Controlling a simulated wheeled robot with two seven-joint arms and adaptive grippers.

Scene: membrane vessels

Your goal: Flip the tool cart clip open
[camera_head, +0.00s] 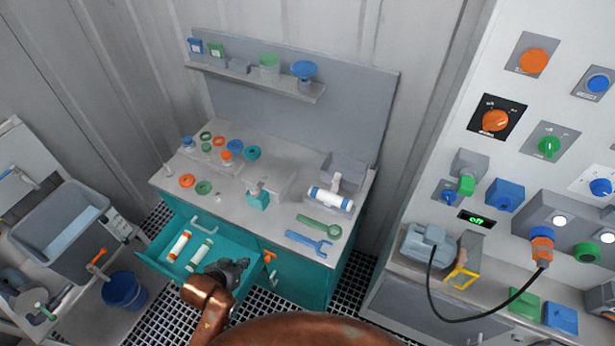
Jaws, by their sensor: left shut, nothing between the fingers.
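The teal tool cart (295,278) stands in the middle with a grey top. At its right rear, a white cylinder with blue bands (329,198) lies in a grey holder (345,170). A small pale upright piece (337,182) beside the cylinder looks like the clip; its exact position, open or closed, is too small to tell. My left gripper (238,267) is shut and empty, in front of the cart near the open drawer, well away from the holder. My right gripper is not in view.
The open drawer (159,264) holds white cylinders with orange and green bands. Green and blue wrenches (308,243) lie at the cart's front right. Coloured rings and caps cover the left of the top. A control panel (437,140) stands right, a sink (62,226) and blue bucket (124,291) left.

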